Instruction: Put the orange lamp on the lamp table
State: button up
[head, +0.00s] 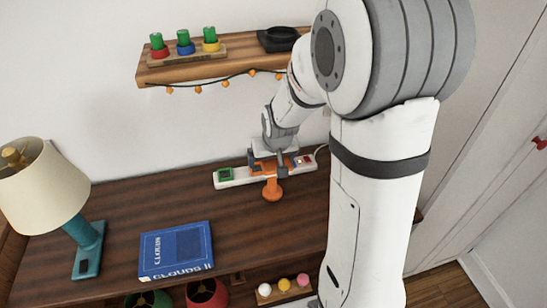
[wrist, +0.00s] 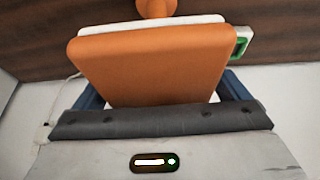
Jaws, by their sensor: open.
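The orange lamp (head: 272,192) stands on a dark wooden table (head: 180,206), in front of a white power strip. Its round foot shows in the head view, and its upper part is partly hidden by my gripper (head: 267,162). In the wrist view the lamp's broad orange head (wrist: 155,62), with a white edge on its far side, fills the middle. My gripper's blue fingers (wrist: 160,95) are open and show on either side of the head. Whether they touch it I cannot tell. I cannot tell which surface is the lamp table.
A teal lamp with a cream shade (head: 42,185) stands at the left. A blue book (head: 176,250) lies near the front. The power strip (head: 235,175) runs behind the orange lamp. A wooden shelf (head: 185,68) with colored pegs and a light string hangs above.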

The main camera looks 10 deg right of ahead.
jog(key=shift+r, duration=0.4)
jog(key=v, duration=1.1)
jog(key=shift+s, duration=0.15)
jog(key=shift+s+r, duration=0.2)
jog(key=shift+s, duration=0.05)
jog(key=s+g, duration=0.1)
jog(key=s, duration=1.5)
jog(key=shift+s+d+r+g, duration=0.2)
jog(key=shift+r+g, duration=0.05)
jog(key=shift+g, duration=0.05)
jog(key=shift+c, duration=0.3)
